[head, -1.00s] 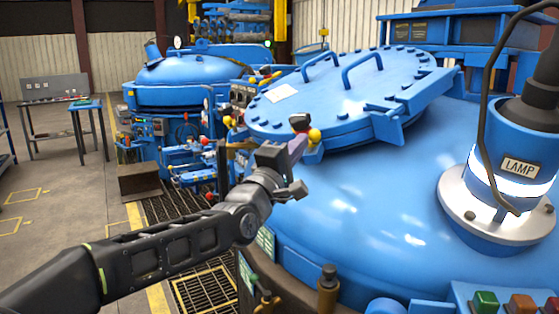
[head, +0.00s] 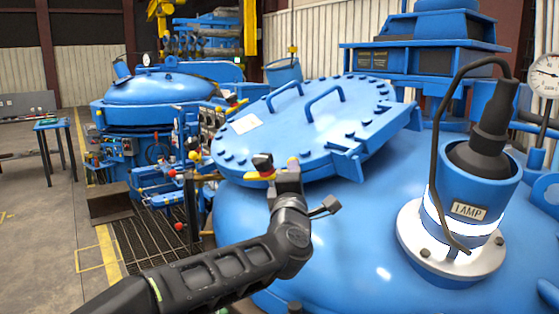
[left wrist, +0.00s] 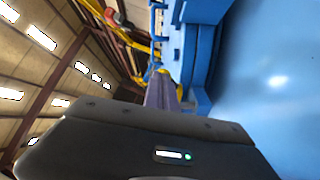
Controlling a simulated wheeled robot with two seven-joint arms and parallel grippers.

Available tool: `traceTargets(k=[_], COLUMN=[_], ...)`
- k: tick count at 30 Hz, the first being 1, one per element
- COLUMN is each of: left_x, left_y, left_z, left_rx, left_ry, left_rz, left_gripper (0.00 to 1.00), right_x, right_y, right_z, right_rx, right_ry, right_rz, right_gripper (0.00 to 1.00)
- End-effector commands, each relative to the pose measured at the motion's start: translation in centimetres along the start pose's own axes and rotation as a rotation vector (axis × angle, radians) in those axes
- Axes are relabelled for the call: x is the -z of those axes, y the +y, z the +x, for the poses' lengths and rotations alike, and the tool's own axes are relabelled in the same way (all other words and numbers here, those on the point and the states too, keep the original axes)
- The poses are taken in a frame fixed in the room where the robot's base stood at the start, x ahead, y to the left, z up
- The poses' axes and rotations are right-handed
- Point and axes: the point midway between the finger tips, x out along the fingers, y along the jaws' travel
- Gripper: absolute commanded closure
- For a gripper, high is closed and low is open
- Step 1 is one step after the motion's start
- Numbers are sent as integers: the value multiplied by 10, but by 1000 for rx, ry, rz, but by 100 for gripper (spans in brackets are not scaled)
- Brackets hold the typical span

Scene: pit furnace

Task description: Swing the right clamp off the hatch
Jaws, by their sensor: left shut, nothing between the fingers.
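The hatch (head: 300,135) is a round blue lid with bolts and two handles on top of the large blue furnace vessel. A clamp (head: 262,164) with a black-and-red top and yellow parts is at its near edge. I cannot tell for certain whether it is the right clamp. My left gripper (head: 290,168) is shut and empty, close beside this clamp's right side; contact is unclear. In the left wrist view the shut fingers (left wrist: 160,92) point toward a small yellow part (left wrist: 161,72), with the blue hatch edge to the right. My right gripper is not in view.
A lamp housing (head: 470,215) with a black cable stands on the vessel at right. A gauge (head: 545,76) is at the far right. A second blue furnace (head: 155,100) and floor grating (head: 165,235) lie to the left.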

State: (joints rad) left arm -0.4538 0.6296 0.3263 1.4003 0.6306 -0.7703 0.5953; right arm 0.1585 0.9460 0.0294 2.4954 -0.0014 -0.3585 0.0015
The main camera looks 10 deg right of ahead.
Motion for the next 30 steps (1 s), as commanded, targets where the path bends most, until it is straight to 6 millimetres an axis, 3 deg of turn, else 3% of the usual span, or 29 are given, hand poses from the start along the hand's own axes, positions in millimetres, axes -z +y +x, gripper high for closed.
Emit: traceTargets(k=[1,9,30], left_x=[-5,-5,-5], left_y=[5,5,8], left_z=[3,9,11], left_rx=[6,12,5], left_ry=[29,63,59], left_rz=[-3,-3,-4], left_gripper=[100,100,100], right_x=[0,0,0], right_y=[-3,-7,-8], right_z=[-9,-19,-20], right_rx=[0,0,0], right_ry=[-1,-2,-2], right_rz=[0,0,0], right_gripper=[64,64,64])
